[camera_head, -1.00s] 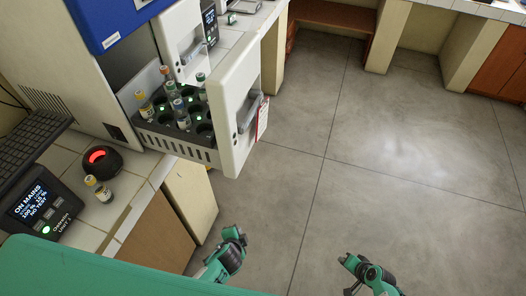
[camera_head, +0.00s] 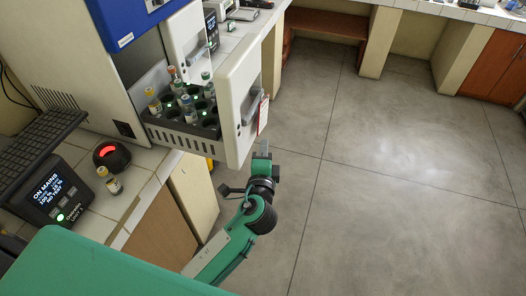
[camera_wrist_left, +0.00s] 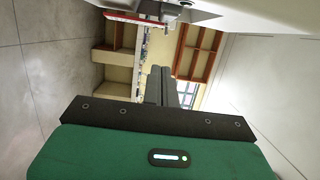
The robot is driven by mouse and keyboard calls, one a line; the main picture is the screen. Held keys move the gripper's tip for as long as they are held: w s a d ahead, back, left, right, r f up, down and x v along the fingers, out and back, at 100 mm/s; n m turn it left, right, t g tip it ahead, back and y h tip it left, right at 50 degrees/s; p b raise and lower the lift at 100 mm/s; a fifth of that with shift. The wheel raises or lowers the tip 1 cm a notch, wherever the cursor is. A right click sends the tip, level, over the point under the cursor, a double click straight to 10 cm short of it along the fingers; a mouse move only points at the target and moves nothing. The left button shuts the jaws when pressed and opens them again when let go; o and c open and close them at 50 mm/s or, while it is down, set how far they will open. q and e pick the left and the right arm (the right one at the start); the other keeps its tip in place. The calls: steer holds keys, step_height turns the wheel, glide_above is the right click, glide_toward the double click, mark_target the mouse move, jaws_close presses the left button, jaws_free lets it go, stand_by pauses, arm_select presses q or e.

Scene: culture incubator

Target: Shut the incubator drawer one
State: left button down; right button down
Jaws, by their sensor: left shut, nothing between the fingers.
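The incubator drawer (camera_head: 185,137) is pulled out over the counter edge, with a white front panel (camera_head: 234,110), a grey handle (camera_head: 252,105) and a red-and-white tag. It holds several capped vials (camera_head: 187,107) in round wells. My left gripper (camera_head: 263,147) is shut and empty, just in front of and below the panel's lower right edge, seemingly apart from it. In the left wrist view the shut fingers (camera_wrist_left: 162,86) point ahead, with the white panel (camera_wrist_left: 230,12) and grey handle (camera_wrist_left: 160,10) along the top. My right gripper is out of view.
A second white front with a handle (camera_head: 190,38) stands behind the drawer. A vial (camera_head: 110,180), a red-lit black dome (camera_head: 111,155), a display unit (camera_head: 47,193) and a keyboard (camera_head: 45,140) sit on the tiled counter. The floor to the right is clear.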

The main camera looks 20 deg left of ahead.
mark_target(156, 106)
arm_select(q)
steer(key=w+a+p, duration=0.3)
steer(key=w+a, duration=0.2)
steer(key=shift+w+a, duration=0.15)
steer(key=shift+w, duration=0.25)
steer(key=shift+a, duration=0.1)
steer(key=a, duration=1)
steer(key=a+b, duration=0.1)
steer(key=a, duration=1)
steer(key=w+a+b, duration=0.1)
steer(key=a, duration=1)
steer(key=shift+a, duration=0.25)
steer(key=shift+a+r, duration=0.1)
steer(key=shift+r, duration=0.05)
steer(key=shift+w, duration=0.1)
